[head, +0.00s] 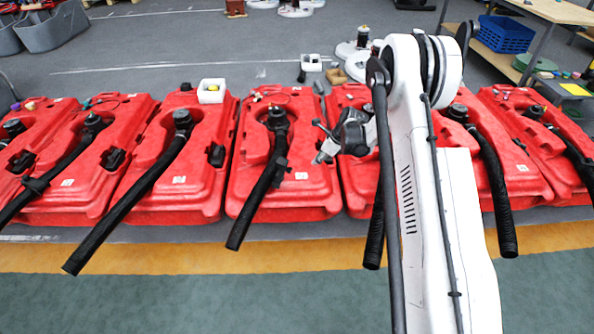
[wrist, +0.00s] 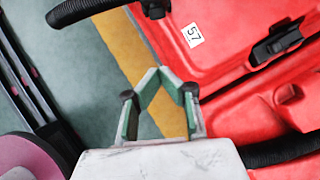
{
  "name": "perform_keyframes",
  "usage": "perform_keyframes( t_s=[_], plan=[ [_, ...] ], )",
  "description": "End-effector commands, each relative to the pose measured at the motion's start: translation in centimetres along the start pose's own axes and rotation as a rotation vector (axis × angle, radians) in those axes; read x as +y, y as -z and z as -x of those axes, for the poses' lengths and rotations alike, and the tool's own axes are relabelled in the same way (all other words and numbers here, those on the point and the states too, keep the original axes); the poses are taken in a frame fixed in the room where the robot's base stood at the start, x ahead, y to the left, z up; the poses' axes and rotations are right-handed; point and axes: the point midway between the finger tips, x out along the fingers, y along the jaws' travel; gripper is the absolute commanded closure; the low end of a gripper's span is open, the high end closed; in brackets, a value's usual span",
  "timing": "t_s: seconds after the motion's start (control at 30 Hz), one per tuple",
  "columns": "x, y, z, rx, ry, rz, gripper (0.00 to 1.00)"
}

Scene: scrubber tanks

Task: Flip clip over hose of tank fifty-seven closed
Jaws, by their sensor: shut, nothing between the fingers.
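The tank labelled 57 (wrist: 222,62) is red and fills the upper right of the wrist view. I take it to be the middle red tank (head: 240,190) in the head view, where its label is too small to read. Its black ribbed hose (head: 258,200) runs down over the front edge. The black clip (head: 281,162) sits at the hose, left of the label; part of it shows at the top of the wrist view (wrist: 155,8). I cannot tell the clip's flap position. My gripper (head: 318,141), also in the wrist view (wrist: 171,80), is shut and empty, right of the clip and apart from it.
Similar red tanks with black hoses stand on both sides. The neighbouring tank's hose (wrist: 285,150) lies at the wrist view's lower right. A white box with a yellow item (head: 211,91) sits on a tank to the left. Open floor (head: 180,295) lies in front.

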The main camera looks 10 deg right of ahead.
Motion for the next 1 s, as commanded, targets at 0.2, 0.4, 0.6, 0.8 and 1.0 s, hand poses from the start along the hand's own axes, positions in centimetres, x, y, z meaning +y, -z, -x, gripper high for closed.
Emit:
perform_keyframes(
  t_s=[0.2,0.4,0.6,0.8,1.0],
  plan=[
    [-0.1,0.4,-0.6,-0.002,-0.005,-0.02,1.0],
    [-0.1,0.4,-0.6,-0.002,-0.005,-0.019,1.0],
    [-0.1,0.4,-1.5,-0.002,-0.005,-0.018,1.0],
    [0.0,0.4,-4.7,-0.002,-0.006,-0.017,1.0],
    [0.0,0.4,-8.5,-0.002,-0.006,-0.017,1.0]
  ],
)
